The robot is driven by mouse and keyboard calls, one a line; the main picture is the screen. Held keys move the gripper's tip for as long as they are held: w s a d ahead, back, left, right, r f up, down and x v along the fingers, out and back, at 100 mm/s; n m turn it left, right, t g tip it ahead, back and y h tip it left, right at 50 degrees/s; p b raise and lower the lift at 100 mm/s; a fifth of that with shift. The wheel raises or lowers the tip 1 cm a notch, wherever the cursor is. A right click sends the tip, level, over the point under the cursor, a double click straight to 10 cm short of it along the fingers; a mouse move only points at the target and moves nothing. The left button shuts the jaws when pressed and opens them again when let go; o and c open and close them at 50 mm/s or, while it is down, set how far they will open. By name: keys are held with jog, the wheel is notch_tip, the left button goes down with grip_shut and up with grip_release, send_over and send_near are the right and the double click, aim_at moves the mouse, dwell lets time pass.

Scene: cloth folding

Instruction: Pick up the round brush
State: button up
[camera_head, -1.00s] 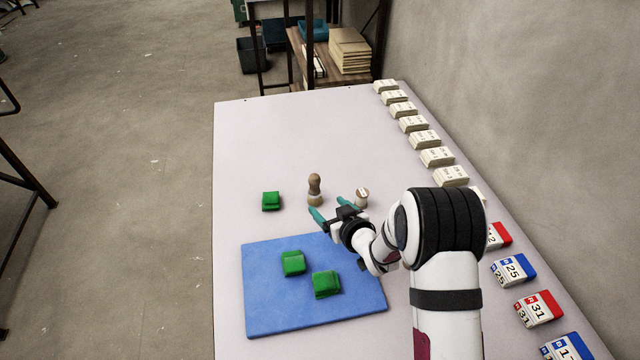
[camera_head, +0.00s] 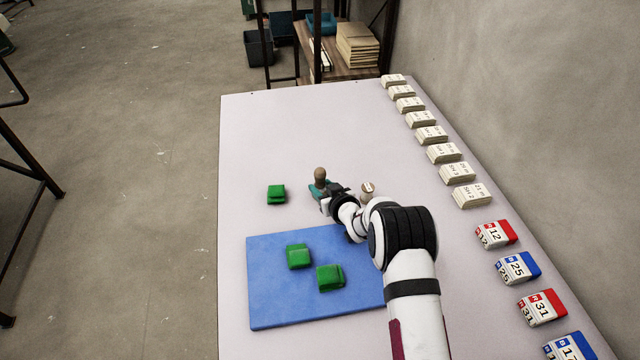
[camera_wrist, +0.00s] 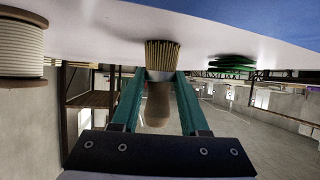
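The round brush (camera_head: 320,174) stands upright on the table, bristles down, its brown handle top showing beyond my gripper. In the wrist view, which looks upside down, the brush (camera_wrist: 160,88) shows pale bristles against the table, a metal band and a wooden handle. My gripper (camera_head: 319,188) is at the brush, low over the table. In the wrist view its two teal fingers (camera_wrist: 161,78) lie on either side of the brush, tips near the metal band. I cannot tell whether they press on it.
A small pale spool-like object (camera_head: 367,190) stands right of my gripper; a ribbed spool (camera_wrist: 22,45) shows in the wrist view. One green cloth (camera_head: 276,194) lies left of the brush, and two lie on the blue mat (camera_head: 275,312). Labelled blocks (camera_head: 446,153) line the right edge. The far table is clear.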

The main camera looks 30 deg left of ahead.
grip_shut()
